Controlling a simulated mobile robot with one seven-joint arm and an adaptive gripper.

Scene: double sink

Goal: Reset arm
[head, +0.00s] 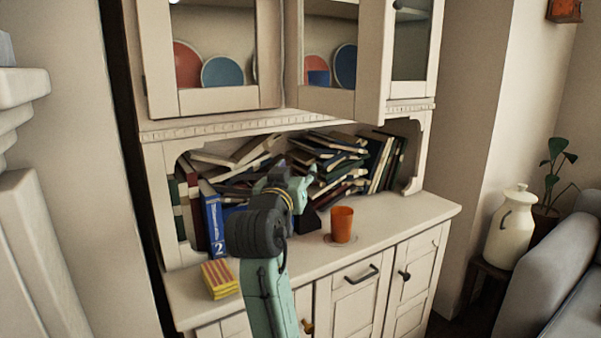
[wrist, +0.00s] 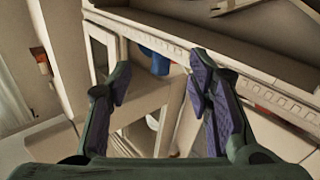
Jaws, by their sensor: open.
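My arm rises from the bottom of the head view in front of the wooden hutch (head: 420,208). My gripper (head: 298,188) is at its upper end, in front of the book-filled shelf, and is partly hidden by my own wrist. In the wrist view my gripper (wrist: 160,82) is open. Its two purple-padded fingers are well apart, and nothing is held between them. An orange cup (head: 342,224) stands upright on the hutch counter, right of my gripper and apart from it.
A jumbled pile of books (head: 335,160) fills the shelf behind my gripper. A striped yellow box (head: 219,279) lies on the counter at left. An upper glass door (head: 374,60) stands ajar above. The counter right of the cup is clear. A grey sofa (head: 555,265) is at right.

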